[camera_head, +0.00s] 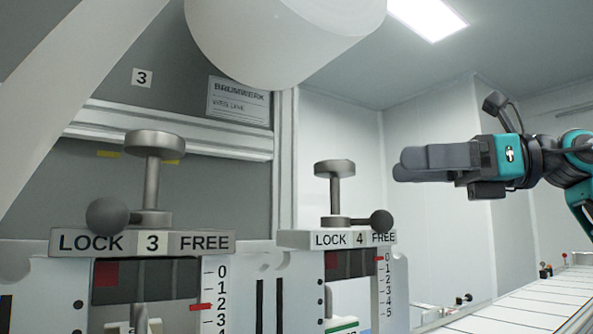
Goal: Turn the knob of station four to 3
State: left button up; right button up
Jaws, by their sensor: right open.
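Station four's knob (335,169) is a grey disc on an upright stem, right of centre. Below it is the plate (333,239) marked LOCK 4 FREE. A dark ball-ended lever (381,221) points right, over FREE. The red pointer (378,258) on the 0 to 5 scale (389,285) stands at about 0. My right gripper (402,165) is open and empty, to the right of the knob at about its height in the picture, fingers pointing left. It is apart from the knob. Its fingers overlap edge-on, so the gap hardly shows. My left gripper is not in view.
Station three's knob (154,144) stands to the left, its ball lever (107,215) over LOCK and its pointer (200,307) near 2. A large white roll (285,35) hangs above. A white slatted surface (530,300) lies lower right. Open space separates gripper and knob.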

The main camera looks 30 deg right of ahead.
aim_at(321, 170)
jog(key=p+x, duration=0.1)
jog(key=x, duration=1.1)
jog(key=shift+w+a+p, duration=0.2)
jog(key=shift+a+p, duration=0.1)
jog(key=shift+p, duration=0.05)
jog(key=c, duration=1)
